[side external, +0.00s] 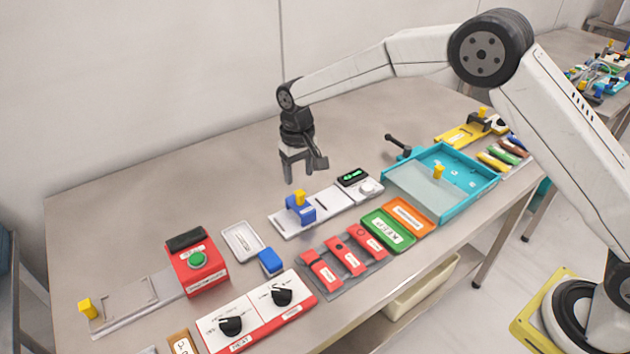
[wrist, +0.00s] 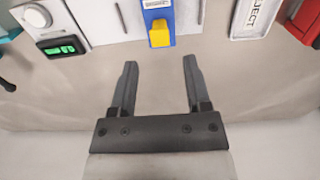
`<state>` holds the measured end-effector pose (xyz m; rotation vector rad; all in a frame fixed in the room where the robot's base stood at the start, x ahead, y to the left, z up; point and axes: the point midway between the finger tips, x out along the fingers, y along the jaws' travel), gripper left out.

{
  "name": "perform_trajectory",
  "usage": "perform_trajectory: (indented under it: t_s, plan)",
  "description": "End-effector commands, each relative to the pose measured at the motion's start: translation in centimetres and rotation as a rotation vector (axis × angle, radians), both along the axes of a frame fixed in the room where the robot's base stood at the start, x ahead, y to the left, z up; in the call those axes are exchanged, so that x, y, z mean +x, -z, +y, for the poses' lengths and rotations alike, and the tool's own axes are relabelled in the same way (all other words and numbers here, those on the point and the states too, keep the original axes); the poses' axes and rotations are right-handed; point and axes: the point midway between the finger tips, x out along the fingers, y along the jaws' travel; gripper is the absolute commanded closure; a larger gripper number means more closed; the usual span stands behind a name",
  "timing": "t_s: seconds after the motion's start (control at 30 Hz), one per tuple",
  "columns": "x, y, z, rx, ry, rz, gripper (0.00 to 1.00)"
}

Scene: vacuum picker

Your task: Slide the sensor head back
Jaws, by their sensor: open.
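The sensor head is a blue block with a yellow knob (side external: 299,198). It sits on a white slotted base plate (side external: 330,201) near the middle of the bench. In the wrist view the blue sensor head (wrist: 156,10) and its yellow knob (wrist: 159,34) show at the top centre, beyond the fingertips. My gripper (side external: 304,172) is open and empty, above the bench near the sensor head. In the wrist view my gripper (wrist: 160,64) has its two fingers apart, roughly in line with the knob, with bare bench between them.
A small green-lit display (side external: 353,177) and a round white disc (side external: 369,187) are at the plate's right end. A white tray (side external: 243,241) and a red box with a green button (side external: 197,262) stand left. A teal tray (side external: 463,203) stands right. Bench behind the plate is clear.

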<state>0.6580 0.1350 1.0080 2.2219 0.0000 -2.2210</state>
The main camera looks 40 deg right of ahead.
Motion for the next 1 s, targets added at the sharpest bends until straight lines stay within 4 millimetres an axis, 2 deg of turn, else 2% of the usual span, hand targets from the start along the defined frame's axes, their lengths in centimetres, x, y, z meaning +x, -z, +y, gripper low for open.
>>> perform_trajectory:
  t_s: [0.53, 0.7, 0.97, 1.0]
  plan:
    - [0.0, 6.1, 0.0, 0.000, 0.000, 0.001, 0.38]
    - [0.0, 6.9, 0.0, 0.000, 0.000, 0.000, 0.38]
    - [0.0, 7.0, 0.0, 0.000, 0.000, 0.000, 0.38]
    - [0.0, 7.0, 0.0, 0.000, 0.000, 0.000, 0.41]
